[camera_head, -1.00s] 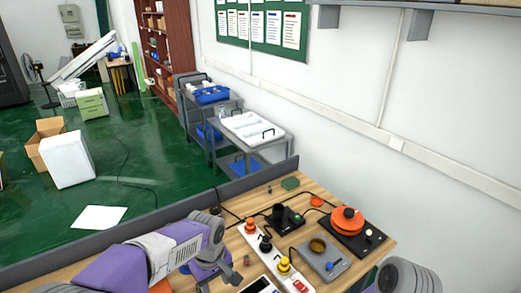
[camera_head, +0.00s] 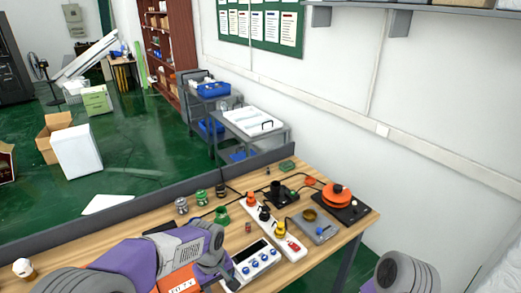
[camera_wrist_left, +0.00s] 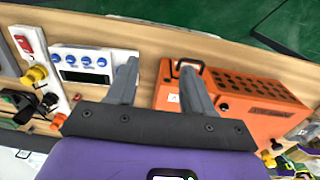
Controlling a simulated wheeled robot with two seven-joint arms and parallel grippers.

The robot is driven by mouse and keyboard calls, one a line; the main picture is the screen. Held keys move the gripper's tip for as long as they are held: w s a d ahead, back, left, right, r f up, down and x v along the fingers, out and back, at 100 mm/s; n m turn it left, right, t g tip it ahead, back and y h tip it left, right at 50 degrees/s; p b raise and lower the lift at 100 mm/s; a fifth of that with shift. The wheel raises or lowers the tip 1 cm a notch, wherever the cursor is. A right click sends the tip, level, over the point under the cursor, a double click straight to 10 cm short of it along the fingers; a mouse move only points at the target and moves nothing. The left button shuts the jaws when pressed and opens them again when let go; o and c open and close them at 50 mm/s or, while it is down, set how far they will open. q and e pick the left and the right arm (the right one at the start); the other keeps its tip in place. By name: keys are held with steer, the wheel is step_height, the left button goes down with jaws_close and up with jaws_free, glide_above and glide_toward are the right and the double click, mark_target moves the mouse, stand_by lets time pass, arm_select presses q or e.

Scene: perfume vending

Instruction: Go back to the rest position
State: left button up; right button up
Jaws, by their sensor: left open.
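My left gripper (camera_wrist_left: 158,85) shows in the left wrist view with its two fingers spread apart and nothing between them. It is above the wooden table (camera_wrist_left: 140,35), between a white panel with blue knobs (camera_wrist_left: 82,62) and an orange box (camera_wrist_left: 235,95). In the head view, my purple and grey left arm comes in from the lower left over the table, and its fingers cannot be made out. My right gripper is out of view; only a grey rounded part of my right arm shows at the lower right.
Small jars (camera_head: 181,206) and a green funnel-like piece (camera_head: 221,215) stand near the table's back edge. A cart (camera_head: 250,125) stands beyond the low partition.

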arm_select(q)
step_height(320, 180, down, 8)
steer(key=w+b, duration=0.1)
steer(key=w, duration=0.1)
steer(key=s+f+m+h+b, duration=0.1)
steer(key=s+f+b, duration=0.1)
steer(key=s+f, duration=0.3)
steer(key=s+d+f+m+h+b, duration=0.1)
steer(key=s+f+b, duration=0.2)
steer(key=f, duration=1)
steer(key=s+d+f+m+h+b, duration=0.1)
steer(key=s+f+m+b, duration=0.1)
steer(key=s+f, duration=0.5)
step_height(320, 180, down, 3)
steer(key=shift+s+f+t+h+b, duration=0.1)
steer(key=shift+s+t+h+b, duration=0.25)
steer(key=shift+h+b, duration=0.1)
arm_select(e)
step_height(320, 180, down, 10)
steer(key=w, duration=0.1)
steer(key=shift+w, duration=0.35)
arm_select(q)
steer(key=shift+c, duration=0.4)
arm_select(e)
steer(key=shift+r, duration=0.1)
